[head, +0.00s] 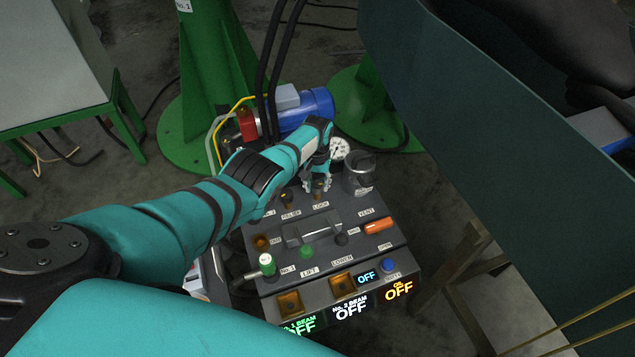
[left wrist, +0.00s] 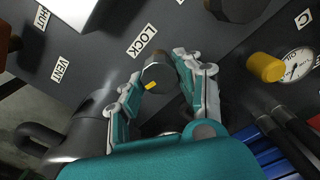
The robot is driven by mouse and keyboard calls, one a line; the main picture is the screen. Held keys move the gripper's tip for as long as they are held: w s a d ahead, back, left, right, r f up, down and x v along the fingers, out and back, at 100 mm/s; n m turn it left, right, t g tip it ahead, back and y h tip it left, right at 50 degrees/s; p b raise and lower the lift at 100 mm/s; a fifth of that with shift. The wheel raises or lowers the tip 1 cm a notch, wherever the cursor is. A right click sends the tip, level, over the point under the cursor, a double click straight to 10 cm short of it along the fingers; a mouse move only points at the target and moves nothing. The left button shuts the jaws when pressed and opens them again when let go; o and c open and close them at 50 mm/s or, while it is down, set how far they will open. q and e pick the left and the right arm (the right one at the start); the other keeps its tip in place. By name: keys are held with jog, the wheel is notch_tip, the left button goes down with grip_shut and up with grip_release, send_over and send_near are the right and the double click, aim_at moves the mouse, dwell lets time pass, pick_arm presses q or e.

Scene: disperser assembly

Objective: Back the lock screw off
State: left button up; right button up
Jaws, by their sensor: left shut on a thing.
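The lock screw (left wrist: 158,76) is a dark round knob with a small yellow mark, beside the LOCK label (left wrist: 141,41) in the left wrist view. My left gripper (left wrist: 167,74) is shut on it, with one finger on each side of the knob. In the head view my left gripper (head: 317,184) points down at the back of the control panel, just behind the LOCK label (head: 320,205). The fingers hide most of the screw there. My right gripper is not in view.
The panel (head: 345,262) carries an orange VENT handle (head: 378,226), a green-topped lever (head: 267,262) and several buttons. A pressure gauge (head: 338,149) and a grey cylinder (head: 358,177) stand close to my left gripper. Black hoses (head: 268,70) rise behind it.

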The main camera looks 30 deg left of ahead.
aim_at(317, 184)
pick_arm(q)
jog(key=shift+n, duration=0.3)
jog(key=o, duration=1.1)
jog(key=shift+o, duration=0.2)
notch_tip(317, 184, up, 12)
dwell(0.6)
